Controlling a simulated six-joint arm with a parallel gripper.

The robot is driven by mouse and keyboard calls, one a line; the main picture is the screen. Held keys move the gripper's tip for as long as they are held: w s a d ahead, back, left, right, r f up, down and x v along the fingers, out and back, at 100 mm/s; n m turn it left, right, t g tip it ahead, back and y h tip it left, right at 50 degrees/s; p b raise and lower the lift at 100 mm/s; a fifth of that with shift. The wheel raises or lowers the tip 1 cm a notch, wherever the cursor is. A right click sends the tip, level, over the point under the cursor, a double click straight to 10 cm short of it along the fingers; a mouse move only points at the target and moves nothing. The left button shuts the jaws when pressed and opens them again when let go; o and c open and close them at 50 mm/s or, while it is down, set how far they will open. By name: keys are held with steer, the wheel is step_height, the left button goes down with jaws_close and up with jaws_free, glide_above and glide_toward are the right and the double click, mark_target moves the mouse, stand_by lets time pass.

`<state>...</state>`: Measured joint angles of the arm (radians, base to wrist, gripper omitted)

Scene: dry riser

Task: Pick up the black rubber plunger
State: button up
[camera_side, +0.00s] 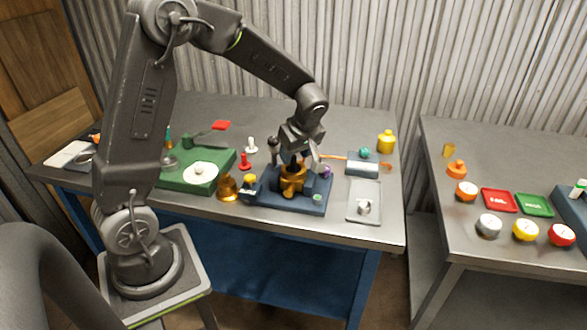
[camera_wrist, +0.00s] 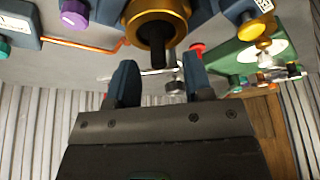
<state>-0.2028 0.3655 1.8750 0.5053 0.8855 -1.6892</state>
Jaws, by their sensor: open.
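A brass-coloured housing (camera_side: 292,184) stands on a dark blue block (camera_side: 303,201) near the table's front edge. In the wrist view a black cylindrical piece, which looks like the black rubber plunger (camera_wrist: 157,54), shows in the brass housing (camera_wrist: 176,22). My gripper (camera_side: 293,157) is just above the housing in the side view and points down. In the wrist view my gripper (camera_wrist: 160,84) is open, its two dark fingers apart on either side of the black piece's line. I cannot tell whether they touch it. The side view hides the plunger behind the fingers.
A green base with a white disc (camera_side: 201,172) and a brass bell-shaped piece (camera_side: 228,188) stand to the left. A red peg (camera_side: 244,161) stands close by. A grey tray (camera_side: 364,214) lies to the right. A second table (camera_side: 530,247) holds several coloured items.

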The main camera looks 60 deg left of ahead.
mark_target(293, 164)
steer(key=shift+x, duration=1.3)
steer(key=shift+c, duration=0.5)
jaws_close()
